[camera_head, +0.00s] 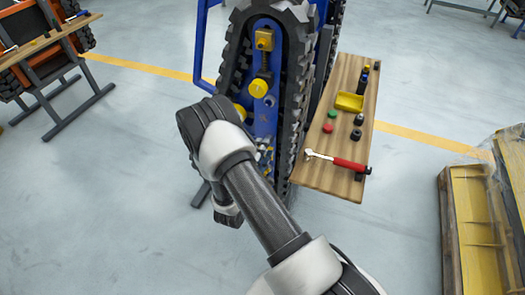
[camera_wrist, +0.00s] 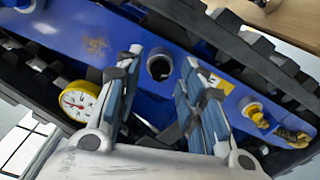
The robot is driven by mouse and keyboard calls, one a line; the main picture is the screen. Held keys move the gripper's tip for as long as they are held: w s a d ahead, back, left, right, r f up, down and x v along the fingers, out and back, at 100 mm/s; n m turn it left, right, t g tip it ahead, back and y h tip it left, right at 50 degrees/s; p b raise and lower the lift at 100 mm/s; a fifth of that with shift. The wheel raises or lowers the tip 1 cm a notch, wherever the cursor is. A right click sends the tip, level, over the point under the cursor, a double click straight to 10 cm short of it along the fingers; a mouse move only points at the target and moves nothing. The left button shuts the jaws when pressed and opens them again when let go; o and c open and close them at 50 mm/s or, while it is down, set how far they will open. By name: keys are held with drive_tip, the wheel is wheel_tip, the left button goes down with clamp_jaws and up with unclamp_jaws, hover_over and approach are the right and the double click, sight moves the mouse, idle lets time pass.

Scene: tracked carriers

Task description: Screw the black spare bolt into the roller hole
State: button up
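My gripper (camera_wrist: 162,62) is open in the wrist view, with nothing visible between its two fingers. Beyond the fingertips, a dark round hole (camera_wrist: 159,67) shows in the blue track frame (camera_wrist: 85,42); I cannot tell whether it is the roller hole. The blue frame also shows inside the black track in the head view (camera_head: 265,113). Several small dark parts stand on the wooden side table (camera_head: 316,172), among them a black one (camera_head: 356,134) and another (camera_head: 358,119). I cannot tell which is the black spare bolt. My arm hides most of the gripper in the head view.
A yellow-rimmed gauge (camera_wrist: 80,100) sits left of my fingers. A pallet (camera_head: 468,220) stands at the right.

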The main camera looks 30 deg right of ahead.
drive_tip(key=shift+a, duration=0.1)
drive_tip(key=v, duration=1.2)
drive_tip(key=shift+w+r, duration=0.1)
